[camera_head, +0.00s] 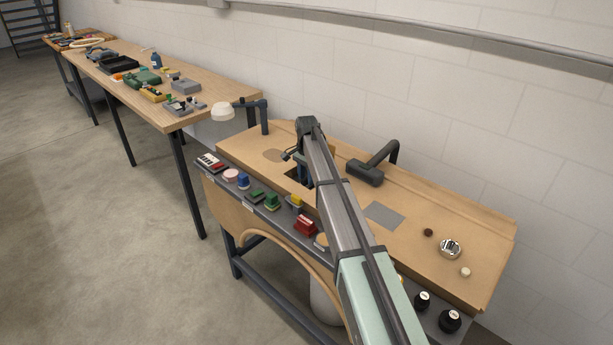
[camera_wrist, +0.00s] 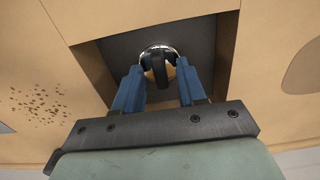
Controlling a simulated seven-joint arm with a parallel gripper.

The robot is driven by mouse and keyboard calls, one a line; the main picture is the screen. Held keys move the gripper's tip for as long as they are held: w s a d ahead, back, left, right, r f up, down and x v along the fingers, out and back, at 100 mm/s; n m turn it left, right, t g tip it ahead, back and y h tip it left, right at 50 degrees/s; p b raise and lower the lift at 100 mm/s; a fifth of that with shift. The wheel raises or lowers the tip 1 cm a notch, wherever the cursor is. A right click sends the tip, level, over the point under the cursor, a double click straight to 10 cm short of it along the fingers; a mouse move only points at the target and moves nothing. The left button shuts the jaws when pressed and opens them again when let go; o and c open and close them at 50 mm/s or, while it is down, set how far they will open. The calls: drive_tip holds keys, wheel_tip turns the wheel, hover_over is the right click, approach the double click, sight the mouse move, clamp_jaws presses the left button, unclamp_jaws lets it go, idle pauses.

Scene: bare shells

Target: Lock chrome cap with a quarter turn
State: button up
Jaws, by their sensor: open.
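In the wrist view, the chrome cap (camera_wrist: 158,50) is a round, shiny disc with a dark raised grip bar across its middle. It sits in a dark square recess (camera_wrist: 205,38) in the tan bench top. My gripper (camera_wrist: 159,72) is open, its two blue fingers on the left and right of the cap's near part. The fingertips overlap the cap's edge in this view; I cannot tell whether they touch it. In the head view, my gripper (camera_head: 299,162) is over the recess, and my arm hides most of it and the cap.
A chrome round piece (camera_head: 450,249), a dark disc (camera_head: 428,232) and a pale knob (camera_head: 465,272) lie at the bench's right. A dark lamp-like fixture (camera_head: 366,171) stands behind my arm. Small coloured parts, including a red block (camera_head: 305,225), line the front shelf.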

sight(306, 178)
wheel_tip(306, 178, up, 14)
idle(0.6)
drive_tip(key=shift+f, duration=0.15)
